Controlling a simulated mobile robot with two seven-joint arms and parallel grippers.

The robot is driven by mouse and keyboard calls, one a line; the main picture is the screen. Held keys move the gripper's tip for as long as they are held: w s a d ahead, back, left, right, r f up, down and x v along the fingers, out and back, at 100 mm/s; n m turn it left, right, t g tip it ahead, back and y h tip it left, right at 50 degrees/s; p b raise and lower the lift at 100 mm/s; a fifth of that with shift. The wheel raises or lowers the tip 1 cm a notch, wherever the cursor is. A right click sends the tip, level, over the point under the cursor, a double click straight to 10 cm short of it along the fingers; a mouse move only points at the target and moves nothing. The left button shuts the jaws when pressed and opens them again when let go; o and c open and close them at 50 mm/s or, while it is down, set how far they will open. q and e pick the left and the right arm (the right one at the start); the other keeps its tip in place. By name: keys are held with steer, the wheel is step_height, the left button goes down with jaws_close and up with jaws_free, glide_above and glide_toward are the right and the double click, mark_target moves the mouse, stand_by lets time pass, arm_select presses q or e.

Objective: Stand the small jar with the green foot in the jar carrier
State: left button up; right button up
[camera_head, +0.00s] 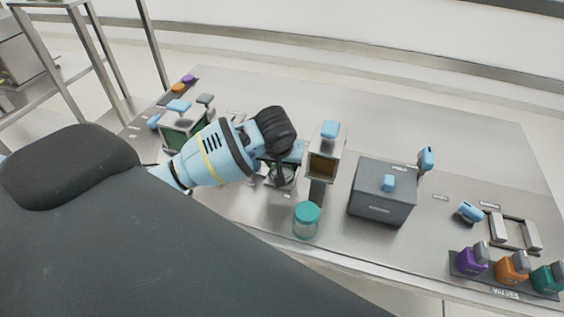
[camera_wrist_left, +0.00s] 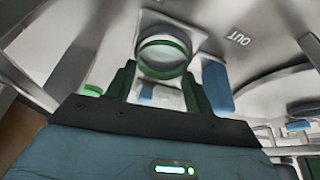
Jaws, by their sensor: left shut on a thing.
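My left gripper (camera_head: 282,160) is over the table, left of the grey dispenser tower. In the left wrist view its two dark green fingers (camera_wrist_left: 160,85) are shut on the small clear jar with the green foot (camera_wrist_left: 165,42), whose green ring faces the camera. In the head view the gripper mostly hides this jar. A small dark-edged frame with clear parts (camera_head: 281,178) shows just under the gripper; I cannot tell whether it is the jar carrier. My right gripper is not in view.
Coloured valves (camera_head: 510,267) line the right front. The back right of the table (camera_head: 440,125) is clear.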

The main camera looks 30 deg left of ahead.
arm_select(q)
steer(key=shift+f, duration=0.35)
steer(key=shift+s+d+f, duration=0.1)
steer(key=shift+s+f, duration=0.15)
steer(key=shift+f, duration=0.3)
stand_by(0.7)
steer(key=o, duration=1)
steer(key=shift+c, duration=0.2)
steer(key=shift+f, duration=0.1)
steer(key=c, duration=0.3)
steer(key=shift+o, duration=0.5)
steer(key=shift+s, duration=0.1)
steer(key=shift+o, duration=0.4)
steer(key=shift+r, duration=0.5)
steer(key=shift+o, duration=1.1)
steer(key=shift+w+r, duration=0.2)
steer(key=shift+r, duration=0.1)
steer(key=shift+w+r, duration=0.1)
steer(key=shift+r, duration=3.5)
